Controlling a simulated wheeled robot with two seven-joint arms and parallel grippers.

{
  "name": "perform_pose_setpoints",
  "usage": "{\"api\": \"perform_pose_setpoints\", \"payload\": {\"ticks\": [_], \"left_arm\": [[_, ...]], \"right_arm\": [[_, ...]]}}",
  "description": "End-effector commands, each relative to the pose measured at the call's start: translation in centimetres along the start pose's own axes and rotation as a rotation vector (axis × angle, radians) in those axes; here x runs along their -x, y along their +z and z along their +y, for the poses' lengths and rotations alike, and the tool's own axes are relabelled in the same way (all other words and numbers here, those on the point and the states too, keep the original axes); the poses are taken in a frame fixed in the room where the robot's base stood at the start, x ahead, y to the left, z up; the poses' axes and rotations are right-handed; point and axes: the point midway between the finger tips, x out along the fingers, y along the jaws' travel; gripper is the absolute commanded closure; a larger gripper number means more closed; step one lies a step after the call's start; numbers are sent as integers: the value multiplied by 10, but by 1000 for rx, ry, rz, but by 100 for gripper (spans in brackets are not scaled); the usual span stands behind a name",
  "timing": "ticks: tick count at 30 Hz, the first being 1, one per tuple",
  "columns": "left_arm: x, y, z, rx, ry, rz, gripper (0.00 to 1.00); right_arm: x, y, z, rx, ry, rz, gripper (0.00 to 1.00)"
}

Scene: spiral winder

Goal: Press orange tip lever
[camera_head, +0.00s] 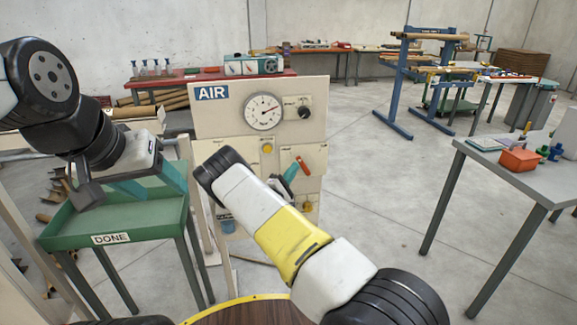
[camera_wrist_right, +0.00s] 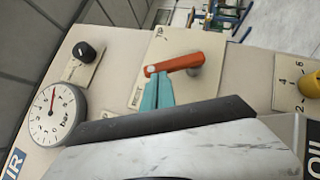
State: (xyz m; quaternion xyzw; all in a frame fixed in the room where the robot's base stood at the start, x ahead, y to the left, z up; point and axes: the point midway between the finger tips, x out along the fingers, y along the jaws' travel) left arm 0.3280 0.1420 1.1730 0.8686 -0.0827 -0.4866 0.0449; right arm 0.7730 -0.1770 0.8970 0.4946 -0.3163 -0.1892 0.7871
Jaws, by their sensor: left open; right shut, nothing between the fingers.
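The orange lever (camera_head: 303,165) is on the upright AIR panel (camera_head: 220,128), right of centre and below the gauge. In the right wrist view the lever (camera_wrist_right: 182,62) runs across a pale plate, with a small light round end at its left. My right gripper (camera_head: 290,172) is shut and empty, its teal fingertips close to the lever. In the wrist view the right fingertips (camera_wrist_right: 157,80) overlap the lever's lower edge near its left end; I cannot tell if they touch. My left gripper (camera_head: 150,186) is open and empty above the green DONE table.
A round gauge (camera_head: 263,111), a black knob (camera_head: 304,112) and a yellow button (camera_head: 267,148) share the panel. The green DONE table (camera_head: 160,222) stands at left. A grey table (camera_head: 520,178) with an orange box (camera_head: 520,160) stands at right. Floor between is clear.

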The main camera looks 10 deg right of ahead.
Motion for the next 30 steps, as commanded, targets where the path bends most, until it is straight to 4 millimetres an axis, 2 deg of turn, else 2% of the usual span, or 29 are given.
{"api": "perform_pose_setpoints", "payload": {"ticks": [3, 11, 30], "left_arm": [[0, 0, 0, 0, 0, 0, 41], [0, 0, 0, 0, 0, 0, 41], [0, 0, 0, 0, 0, 0, 41]], "right_arm": [[-1, 0, 11, -77, -72, -2, 100], [-12, 11, 17, -251, -248, -3, 100], [-42, 42, 12, -666, -663, -4, 100]]}}
